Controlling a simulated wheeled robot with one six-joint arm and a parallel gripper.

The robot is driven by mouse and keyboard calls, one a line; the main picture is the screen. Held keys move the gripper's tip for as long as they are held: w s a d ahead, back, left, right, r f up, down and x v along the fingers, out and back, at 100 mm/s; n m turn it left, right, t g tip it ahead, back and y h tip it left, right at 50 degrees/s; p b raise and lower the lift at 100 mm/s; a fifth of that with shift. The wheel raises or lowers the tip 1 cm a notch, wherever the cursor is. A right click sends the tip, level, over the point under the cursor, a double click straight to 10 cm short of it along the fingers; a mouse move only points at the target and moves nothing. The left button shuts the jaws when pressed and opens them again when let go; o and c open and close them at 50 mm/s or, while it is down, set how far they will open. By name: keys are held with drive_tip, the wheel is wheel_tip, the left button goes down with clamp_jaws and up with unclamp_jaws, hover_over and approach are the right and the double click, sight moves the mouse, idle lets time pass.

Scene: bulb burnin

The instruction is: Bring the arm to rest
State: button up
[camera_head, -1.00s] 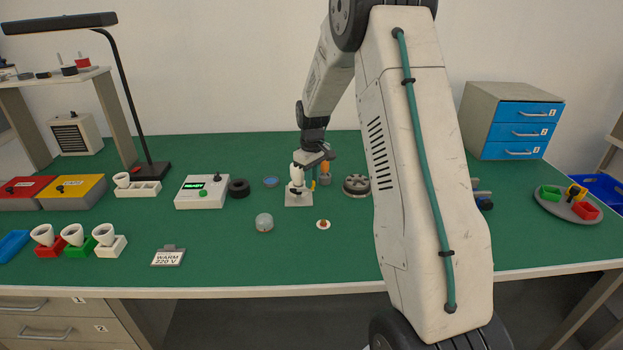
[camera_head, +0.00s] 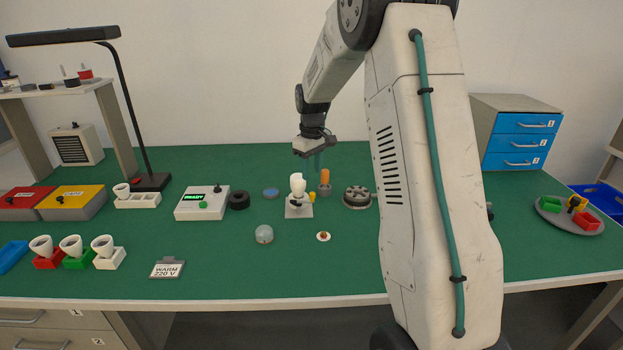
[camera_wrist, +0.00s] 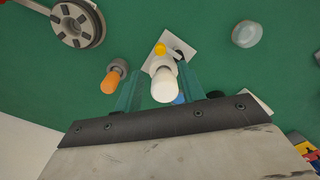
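My gripper (camera_head: 316,160) hangs empty above the green bench, over and a little behind a white bulb (camera_head: 297,184). In the wrist view its teal fingers stand apart, with the bulb (camera_wrist: 163,82) showing below and between them. The bulb stands upright on a small pale stand (camera_head: 299,208), clear of the fingers. My arm is still stretched out over the bench, bent at the elbow.
An orange-handled tool (camera_head: 325,177) in a grey cup and a dark round disc (camera_head: 357,198) stand to the right of the bulb. A clear dome (camera_head: 264,234) lies in front. A tester box reading READY (camera_head: 202,204) is to the left. Air above the bench is clear.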

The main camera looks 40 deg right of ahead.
drive_tip(key=shift+r, duration=0.1)
idle(0.6)
drive_tip(key=s+a+r, duration=0.4)
drive_tip(key=s+a, duration=0.3)
drive_tip(key=s, duration=0.5)
drive_tip(key=s+a+r+m+t, duration=0.1)
drive_tip(key=s+a+r, duration=0.3)
drive_tip(key=s+a, duration=0.4)
drive_tip(key=s+a+r+m, duration=0.1)
drive_tip(key=s+a+r, duration=0.3)
drive_tip(key=s, duration=1.2)
drive_tip(key=a, duration=0.4)
drive_tip(key=shift+s+r, duration=0.35)
drive_tip(key=shift+s, duration=0.05)
